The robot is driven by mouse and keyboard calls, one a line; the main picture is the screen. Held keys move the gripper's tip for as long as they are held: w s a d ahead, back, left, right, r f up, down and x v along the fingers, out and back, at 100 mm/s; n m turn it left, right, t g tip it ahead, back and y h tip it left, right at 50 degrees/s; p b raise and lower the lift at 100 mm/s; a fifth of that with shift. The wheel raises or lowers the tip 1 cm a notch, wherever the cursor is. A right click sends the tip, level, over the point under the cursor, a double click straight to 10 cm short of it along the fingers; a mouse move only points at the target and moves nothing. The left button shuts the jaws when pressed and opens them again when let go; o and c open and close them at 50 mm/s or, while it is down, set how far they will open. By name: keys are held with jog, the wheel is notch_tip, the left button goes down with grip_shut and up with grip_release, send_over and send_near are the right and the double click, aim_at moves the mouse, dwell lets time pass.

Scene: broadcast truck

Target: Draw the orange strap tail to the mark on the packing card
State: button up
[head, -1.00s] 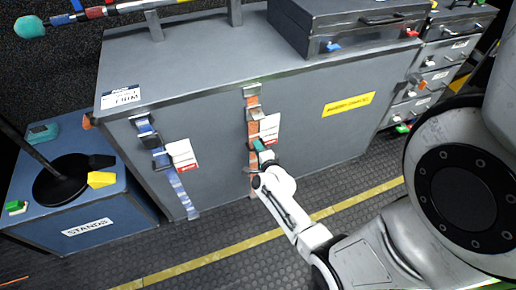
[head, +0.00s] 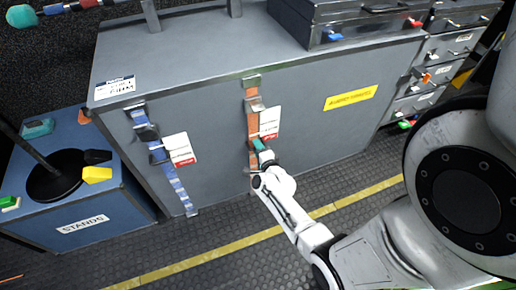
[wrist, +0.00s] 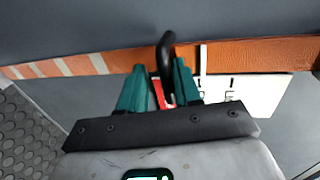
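The orange strap (head: 252,100) hangs down the front of the big grey case, through metal buckles near its top. It also crosses the wrist view (wrist: 255,54), with pale stripes at its left end and one white line right of centre. The white and red packing card (head: 269,122) is beside it; it shows behind my gripper in the wrist view (wrist: 265,88). My gripper (head: 262,150), with green fingers, is at the strap's lower part. In the wrist view my gripper (wrist: 160,72) has its fingers on either side of a black hooked piece (wrist: 167,48); whether they press it is unclear.
A blue striped strap (head: 172,178) with its own card (head: 180,149) hangs to the left. A blue STANDS box (head: 90,215) stands at far left. A dark case (head: 345,22) lies on top and drawers (head: 430,80) stand right. The floor in front is clear.

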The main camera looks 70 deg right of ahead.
jog(key=p+v, duration=0.2)
jog(key=v, duration=0.8)
jog(key=shift+s+a+p, duration=0.25)
jog(key=shift+a+p, duration=0.05)
jog(key=shift+r, duration=0.1)
